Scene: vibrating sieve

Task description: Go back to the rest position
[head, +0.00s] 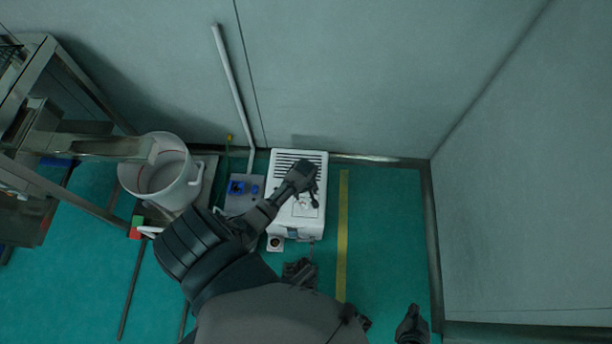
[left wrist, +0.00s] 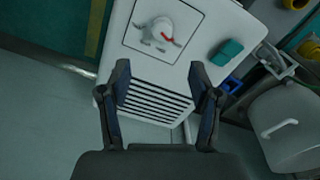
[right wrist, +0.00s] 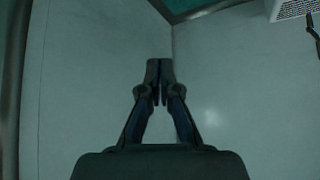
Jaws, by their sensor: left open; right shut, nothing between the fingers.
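A white box-shaped unit (head: 284,215) with dark vent slats stands on the floor against the back wall. My left gripper (head: 308,186) is above it in the head view and hides part of its top. In the left wrist view, my left gripper (left wrist: 160,80) is open and empty. The white unit (left wrist: 205,35) there shows a square panel with a white knob (left wrist: 160,32) bearing a red mark, and a teal block (left wrist: 227,52). My right gripper (head: 411,312) is low at the right in the head view, away from the unit. In the right wrist view, my right gripper (right wrist: 160,80) is shut and empty.
A white bucket (head: 178,190) and a metal rack (head: 88,85) stand at the left. A grey box with blue sockets (head: 242,190) and a conduit (head: 232,80) are beside the unit. A yellow floor stripe (head: 343,235) runs to its right. Floor right of it is clear.

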